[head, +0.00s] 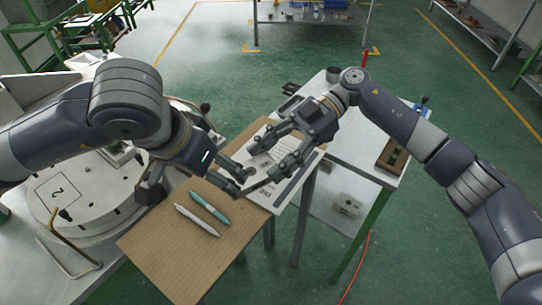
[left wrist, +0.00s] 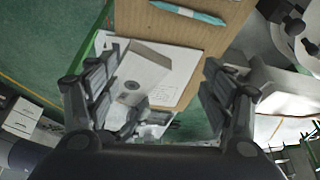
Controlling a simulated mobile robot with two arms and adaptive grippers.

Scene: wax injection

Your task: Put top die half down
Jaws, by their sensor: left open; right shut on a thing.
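My left gripper is open, close to the right gripper's fingertips in the head view (head: 239,182). Its grip on the block cannot be seen as touching.
A brown board (head: 170,250) carries a teal pen (head: 209,207) and a white pen (head: 197,220). A round machine plate (head: 90,205) stands left. A brown holed block (head: 392,156) sits on the right table; a grey block (head: 346,205) lies below.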

